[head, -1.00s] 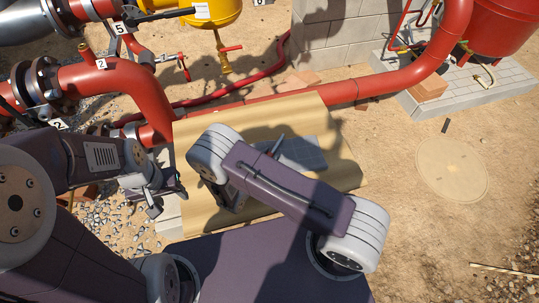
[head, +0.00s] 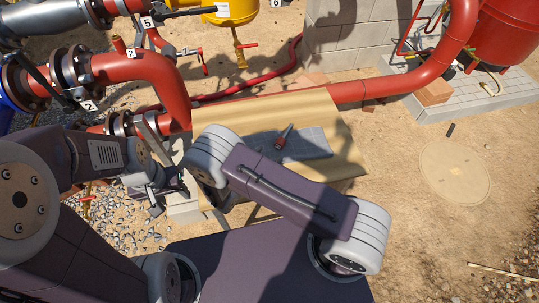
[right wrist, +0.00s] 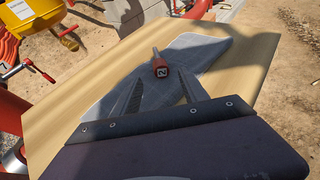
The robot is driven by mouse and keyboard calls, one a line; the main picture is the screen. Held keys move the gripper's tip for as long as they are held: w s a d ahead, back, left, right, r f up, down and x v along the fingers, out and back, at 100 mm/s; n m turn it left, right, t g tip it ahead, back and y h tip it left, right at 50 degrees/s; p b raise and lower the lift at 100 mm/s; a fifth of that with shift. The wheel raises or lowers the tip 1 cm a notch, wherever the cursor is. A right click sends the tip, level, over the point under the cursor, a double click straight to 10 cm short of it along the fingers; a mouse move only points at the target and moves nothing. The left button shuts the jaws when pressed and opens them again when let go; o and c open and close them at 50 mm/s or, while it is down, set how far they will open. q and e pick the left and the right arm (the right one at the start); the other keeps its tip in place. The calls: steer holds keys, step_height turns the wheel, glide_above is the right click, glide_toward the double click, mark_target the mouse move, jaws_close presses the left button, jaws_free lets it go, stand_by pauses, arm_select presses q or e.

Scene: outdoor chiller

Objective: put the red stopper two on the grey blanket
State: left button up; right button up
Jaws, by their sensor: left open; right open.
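The red stopper (head: 281,141), with a grey tip, lies on the grey blanket (head: 316,145) in the head view. In the right wrist view the stopper (right wrist: 161,69) shows a label that reads as 2, and the blanket (right wrist: 205,50) spreads around and beneath it. My right gripper (right wrist: 160,78) is open and empty, its two fingers pointing toward the stopper with a gap between. In the head view my right wrist hides most of that gripper. My left gripper (head: 168,192) is open, at the left of the table, away from the blanket.
The blanket lies on a wooden tabletop (head: 345,165), bare around it. Red pipes (head: 400,80) run behind the table and a flanged pipe (head: 165,85) stands at its left. Open sandy ground lies to the right.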

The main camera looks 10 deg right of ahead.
steer(key=shift+s+a+r, duration=0.1)
steer(key=shift+a+r, duration=0.05)
steer(key=shift+a, duration=0.1)
steer(key=shift+w, duration=0.25)
steer(key=s+d+r+m+g+y, duration=0.2)
steer(key=s+d+r+m+g, duration=0.4)
steer(key=s+d+m+g, duration=0.55)
steer(key=s+a+r+m+t+y, duration=0.2)
steer(key=r+m+y, duration=0.4)
steer(key=m, duration=0.9)
steer(key=shift+a+m+t+y, duration=0.35)
steer(key=shift+a+t+y, duration=0.2)
steer(key=shift+a+y, duration=0.35)
